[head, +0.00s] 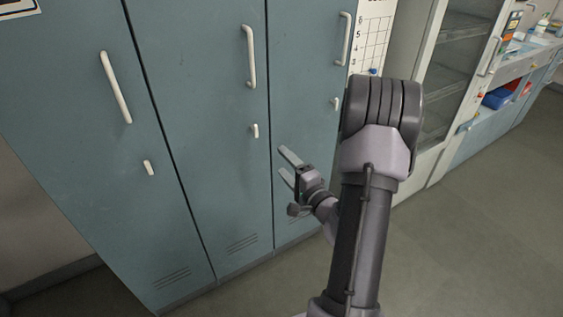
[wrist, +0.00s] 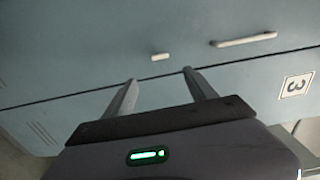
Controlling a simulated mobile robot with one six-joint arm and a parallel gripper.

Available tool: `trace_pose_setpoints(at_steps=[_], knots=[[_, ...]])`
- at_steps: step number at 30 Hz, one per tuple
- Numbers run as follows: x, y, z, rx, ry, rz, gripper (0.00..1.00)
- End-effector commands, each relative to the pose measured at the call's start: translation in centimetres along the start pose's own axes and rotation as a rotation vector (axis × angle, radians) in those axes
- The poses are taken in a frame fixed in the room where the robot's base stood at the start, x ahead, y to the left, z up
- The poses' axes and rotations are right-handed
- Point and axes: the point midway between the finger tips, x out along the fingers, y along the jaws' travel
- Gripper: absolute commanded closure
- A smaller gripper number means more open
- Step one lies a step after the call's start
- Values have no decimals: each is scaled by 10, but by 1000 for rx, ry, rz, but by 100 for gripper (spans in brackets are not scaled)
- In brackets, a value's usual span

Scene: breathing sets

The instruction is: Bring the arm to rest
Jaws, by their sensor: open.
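My arm rises in the middle right of the head view, bent at a joint near the top. My gripper (head: 282,161) is open and empty, in front of the lower part of the blue-grey lockers (head: 205,130). In the wrist view my gripper (wrist: 158,83) shows its two fingers apart, with nothing between them. The fingers point at a locker front with a small white latch (wrist: 160,57) and a long white handle (wrist: 244,40). I cannot tell the exact gap between the fingertips and the locker doors.
A gridded chart (head: 371,38) hangs by the lockers. The floor (head: 480,220) at the right is clear.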

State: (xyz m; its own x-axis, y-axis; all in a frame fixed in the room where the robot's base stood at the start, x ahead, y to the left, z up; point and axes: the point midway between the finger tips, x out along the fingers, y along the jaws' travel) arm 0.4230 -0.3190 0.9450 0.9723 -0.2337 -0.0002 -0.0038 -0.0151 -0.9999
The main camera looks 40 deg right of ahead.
Motion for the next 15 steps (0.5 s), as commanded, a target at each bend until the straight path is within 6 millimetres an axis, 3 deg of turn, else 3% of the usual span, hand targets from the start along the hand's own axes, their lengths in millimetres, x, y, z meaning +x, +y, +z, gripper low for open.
trace_pose_setpoints(at_steps=[5, 8, 11, 12, 14, 15], knots=[[1, -2, 2, 1, -8, -1, 35], [9, -20, 36, 19, -120, -8, 35], [12, -59, 119, 52, -389, 8, 35], [5, -74, 160, 59, -522, 34, 35], [-16, -92, 220, 55, -719, 99, 35], [-36, -101, 258, 34, -846, 158, 35]])
